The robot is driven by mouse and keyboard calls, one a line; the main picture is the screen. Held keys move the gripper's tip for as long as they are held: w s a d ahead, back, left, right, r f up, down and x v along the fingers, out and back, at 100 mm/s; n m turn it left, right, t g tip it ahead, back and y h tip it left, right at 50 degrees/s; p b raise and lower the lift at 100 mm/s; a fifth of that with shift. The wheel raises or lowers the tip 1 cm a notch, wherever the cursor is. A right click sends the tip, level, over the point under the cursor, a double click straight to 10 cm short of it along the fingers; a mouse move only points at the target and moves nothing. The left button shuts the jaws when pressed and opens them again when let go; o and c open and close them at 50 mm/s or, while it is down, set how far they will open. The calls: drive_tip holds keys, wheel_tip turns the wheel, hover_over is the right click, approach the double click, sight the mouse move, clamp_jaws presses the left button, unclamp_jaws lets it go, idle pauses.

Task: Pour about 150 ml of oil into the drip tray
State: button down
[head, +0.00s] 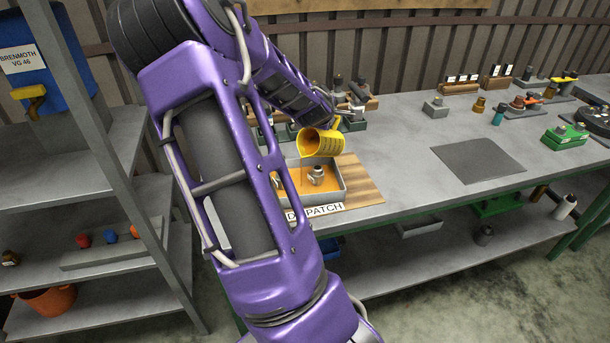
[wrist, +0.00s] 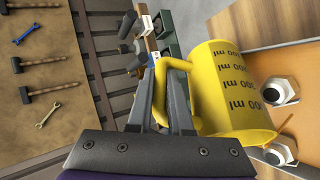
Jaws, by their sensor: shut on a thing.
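The yellow measuring jug (head: 322,144) is tilted well over above the drip tray (head: 341,178), its mouth toward the left. In the wrist view the jug (wrist: 235,85) shows black ml marks. My gripper (wrist: 172,95) is shut on the jug's handle. In the head view my arm hides most of the gripper. The grey drip tray has an amber layer, which looks like oil (head: 291,182), over its floor. A metal fitting (head: 316,176) stands in the tray. I cannot tell how much oil is left in the jug.
The tray stands on a wooden board (head: 362,183) with a DISPATCH label (head: 322,210) at the bench's front edge. Several parts in green holders stand behind. A dark mat (head: 478,160) lies on clear bench at right. A blue VG 46 container (head: 50,60) is on the left shelf.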

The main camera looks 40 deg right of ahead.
drive_tip(key=shift+d+m+y, duration=0.3)
drive_tip(key=shift+d+y, duration=0.55)
drive_tip(key=shift+y, duration=0.05)
drive_tip(key=shift+w+a+f, duration=0.1)
drive_tip(key=shift+f, duration=0.1)
drive_tip(key=shift+d+y, duration=0.25)
drive_tip(key=shift+y, duration=0.05)
drive_tip(key=shift+d+f+y, duration=0.15)
drive_tip(key=shift+f+y, duration=0.05)
drive_tip(key=shift+y, duration=0.1)
drive_tip(key=shift+d, duration=0.15)
drive_tip(key=shift+d+f+y, duration=0.15)
drive_tip(key=shift+d+y, duration=0.2)
drive_tip(key=shift+y, duration=0.25)
drive_tip(key=d+f+m+g+y, duration=0.1)
drive_tip(key=d+f+m+y, duration=0.1)
drive_tip(key=d+f+y, duration=0.3)
drive_tip(key=shift+d+f+y, duration=0.3)
drive_tip(key=shift+f+y, duration=0.25)
drive_tip(key=shift+y, duration=0.45)
